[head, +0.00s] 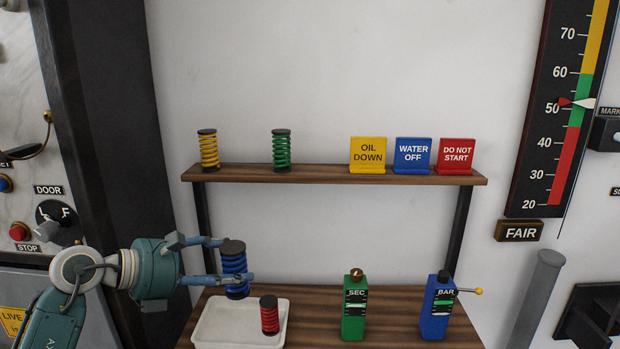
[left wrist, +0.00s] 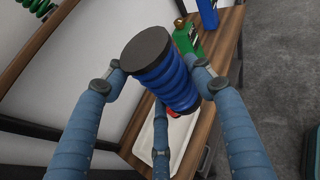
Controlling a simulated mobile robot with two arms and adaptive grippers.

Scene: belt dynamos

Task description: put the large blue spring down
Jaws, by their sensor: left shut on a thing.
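The large blue spring (head: 234,263), with dark end caps, is held upright in my left gripper (head: 232,262) above the left back part of the white tray (head: 210,325). In the left wrist view the blue spring (left wrist: 165,72) sits between the blue fingers, its dark cap toward the camera. A smaller red spring (head: 269,317) stands in the tray at its right side. In the left wrist view the red spring is mostly hidden behind the blue one. My right gripper is not in view.
A green SEC device (head: 353,312) and a blue BAR device (head: 437,310) stand on the wooden bench right of the tray. The shelf above (head: 325,174) holds a yellow spring (head: 208,150), a green spring (head: 281,150) and three signs. Bare bench lies between tray and green device.

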